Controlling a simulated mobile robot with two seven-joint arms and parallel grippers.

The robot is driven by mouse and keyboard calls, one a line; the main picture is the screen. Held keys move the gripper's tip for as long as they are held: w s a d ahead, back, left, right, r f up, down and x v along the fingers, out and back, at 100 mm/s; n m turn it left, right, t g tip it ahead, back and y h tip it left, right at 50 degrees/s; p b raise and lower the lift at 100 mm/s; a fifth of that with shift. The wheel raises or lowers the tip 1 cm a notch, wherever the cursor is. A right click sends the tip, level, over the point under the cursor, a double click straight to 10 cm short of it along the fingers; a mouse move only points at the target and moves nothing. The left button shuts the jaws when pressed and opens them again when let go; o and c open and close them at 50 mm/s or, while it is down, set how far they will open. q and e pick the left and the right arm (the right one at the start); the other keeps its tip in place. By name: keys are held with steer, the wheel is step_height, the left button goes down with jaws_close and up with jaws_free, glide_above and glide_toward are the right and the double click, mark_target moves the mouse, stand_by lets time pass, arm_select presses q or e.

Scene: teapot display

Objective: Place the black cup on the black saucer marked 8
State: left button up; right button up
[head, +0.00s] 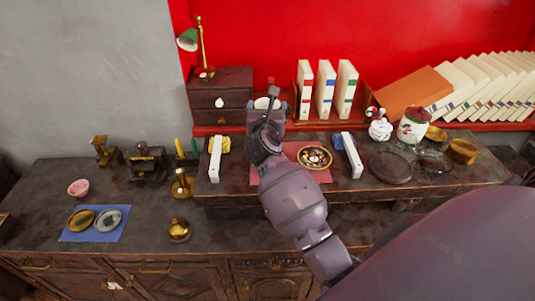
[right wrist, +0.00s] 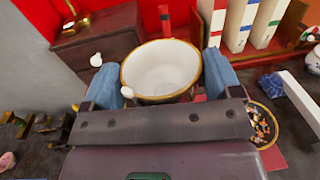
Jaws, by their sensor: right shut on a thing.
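My right gripper (head: 268,110) is raised near the small wooden drawer chest and shut on a cup. In the right wrist view the cup (right wrist: 160,68) sits between the two blue finger pads of the gripper (right wrist: 163,76). I see its white inside and gold rim; its outer colour is mostly hidden. A dark saucer (head: 314,157) with a gold rim and a light patterned middle lies on a red mat, right of and below the gripper. It also shows in the right wrist view (right wrist: 261,128). I cannot read an 8 on it. My left gripper is not in view.
White bars (head: 352,155) (head: 214,159) flank the red mat (head: 289,170). Upright books (head: 325,90) and the chest (head: 221,92) stand behind. Glass dishes (head: 391,168) and a painted teapot (head: 412,126) are at right. Two oval dishes (head: 108,219) lie on a blue mat, left.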

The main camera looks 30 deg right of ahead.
step_height(320, 180, down, 11)
steer(key=b, duration=0.3)
steer(key=shift+f, duration=0.15)
step_height(320, 180, down, 4)
steer(key=shift+f+b, duration=0.1)
steer(key=shift+b, duration=0.65)
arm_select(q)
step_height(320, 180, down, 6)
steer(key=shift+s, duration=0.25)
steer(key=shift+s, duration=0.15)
arm_select(e)
steer(key=shift+f, duration=0.2)
steer(key=o, duration=0.8)
steer(key=shift+r, duration=0.1)
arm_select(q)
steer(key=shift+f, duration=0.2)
